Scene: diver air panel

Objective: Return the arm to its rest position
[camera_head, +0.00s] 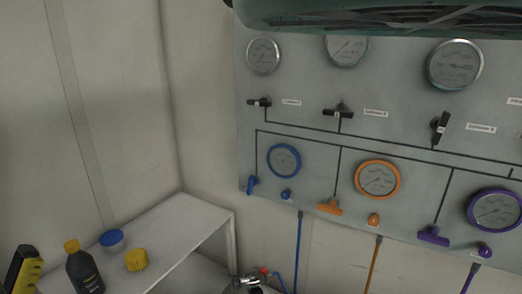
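My gripper is not visible in the head view, so its opening and what it may hold cannot be seen. The arm's pose cannot be told from this view. A dark, ribbed shape cuts across the top right and hides the upper part of the air panel (300,135); I cannot tell what it is.
The panel carries several gauges, black valve handles and blue, orange (329,208) and purple (433,236) handles. Hoses hang below. A white shelf (185,220) at lower left holds a dark bottle (84,272), a blue-lidded container (111,240) and a yellow cap (136,260).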

